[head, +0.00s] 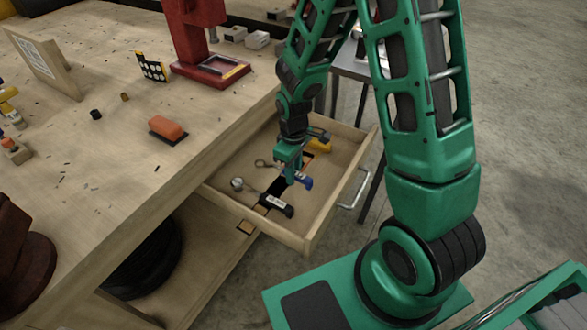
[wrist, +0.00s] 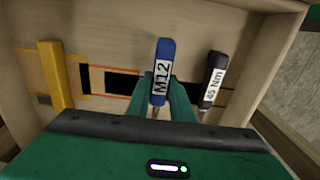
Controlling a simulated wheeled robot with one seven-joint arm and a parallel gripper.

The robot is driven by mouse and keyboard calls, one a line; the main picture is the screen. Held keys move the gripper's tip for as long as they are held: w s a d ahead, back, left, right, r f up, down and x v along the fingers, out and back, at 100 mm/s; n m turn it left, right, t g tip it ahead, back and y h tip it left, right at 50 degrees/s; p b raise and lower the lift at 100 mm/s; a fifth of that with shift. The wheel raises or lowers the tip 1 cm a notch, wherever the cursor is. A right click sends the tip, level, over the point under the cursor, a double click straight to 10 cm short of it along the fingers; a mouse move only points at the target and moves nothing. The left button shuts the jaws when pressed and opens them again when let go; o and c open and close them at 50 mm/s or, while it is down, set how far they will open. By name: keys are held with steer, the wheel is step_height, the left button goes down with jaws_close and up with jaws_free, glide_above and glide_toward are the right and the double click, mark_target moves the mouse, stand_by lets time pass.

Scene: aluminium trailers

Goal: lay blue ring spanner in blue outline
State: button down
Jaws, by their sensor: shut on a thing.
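The blue ring spanner has a blue handle (head: 305,181) marked M12, and its ring end shows to the left of my gripper (head: 291,170) in the head view. My gripper is shut on the spanner, over the open drawer (head: 340,190). In the wrist view the blue handle (wrist: 162,65) stands up past the jaws, and the ring end is hidden. Dark tool shapes (wrist: 122,83) with orange and red edges mark the drawer floor. I cannot make out a blue outline; my gripper covers part of the floor.
A black-handled tool (head: 277,205) marked 45 Nm lies in the drawer, close to the right of the spanner in the wrist view. A yellow-handled tool (wrist: 55,75) lies at the other side. The drawer walls stand around them. The workbench (head: 120,190) is to the left.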

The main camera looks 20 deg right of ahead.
steer(key=shift+w+a+f, duration=0.15)
steer(key=shift+w+f, duration=0.05)
steer(key=shift+f, duration=0.55)
steer(key=shift+w+a+f, duration=0.15)
steer(key=shift+w+f, duration=0.05)
steer(key=shift+f, duration=0.55)
steer(key=c, duration=1.5)
jaws_free()
